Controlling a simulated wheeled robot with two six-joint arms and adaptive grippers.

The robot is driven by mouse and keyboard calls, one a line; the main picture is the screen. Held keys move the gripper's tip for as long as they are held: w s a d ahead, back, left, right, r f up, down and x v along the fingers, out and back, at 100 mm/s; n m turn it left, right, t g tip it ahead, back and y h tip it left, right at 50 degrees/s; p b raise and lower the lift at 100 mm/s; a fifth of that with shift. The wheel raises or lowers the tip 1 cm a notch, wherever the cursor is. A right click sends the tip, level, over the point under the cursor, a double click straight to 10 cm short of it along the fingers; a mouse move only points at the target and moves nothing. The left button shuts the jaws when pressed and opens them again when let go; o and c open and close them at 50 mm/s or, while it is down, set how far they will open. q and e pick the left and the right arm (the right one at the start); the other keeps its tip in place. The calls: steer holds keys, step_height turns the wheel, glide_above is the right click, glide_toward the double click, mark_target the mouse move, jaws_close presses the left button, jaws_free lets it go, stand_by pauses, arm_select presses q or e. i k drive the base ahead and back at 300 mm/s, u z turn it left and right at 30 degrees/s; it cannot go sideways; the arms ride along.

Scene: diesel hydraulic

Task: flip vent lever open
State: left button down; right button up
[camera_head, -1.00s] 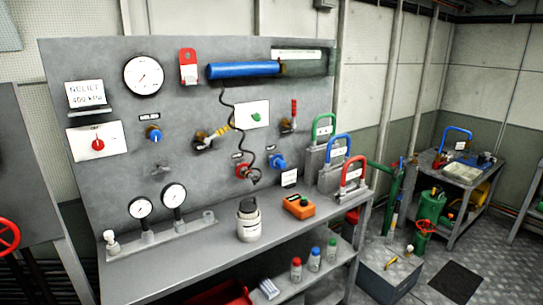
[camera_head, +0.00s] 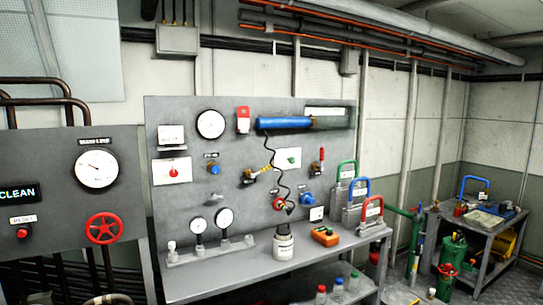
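The grey upright panel (camera_head: 229,193) stands behind a workbench. It carries two small levers. One has a yellow handle (camera_head: 264,170) that slopes up to the right from its valve body (camera_head: 248,178). The other has a red handle (camera_head: 322,155) that stands nearly upright above its valve body (camera_head: 316,169). I cannot read any label that tells which one is the vent lever. Neither of my grippers is in view.
A blue cylinder (camera_head: 284,123) is mounted above the levers, with a dark coiled cord hanging below. A white container (camera_head: 283,245) and an orange box (camera_head: 325,236) stand on the bench (camera_head: 222,279). A cabinet with a red handwheel (camera_head: 104,228) is at left.

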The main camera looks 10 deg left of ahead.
mark_target(265, 169)
steer(key=z, duration=0.6)
steer(key=i, duration=1)
steer(key=z, duration=0.5)
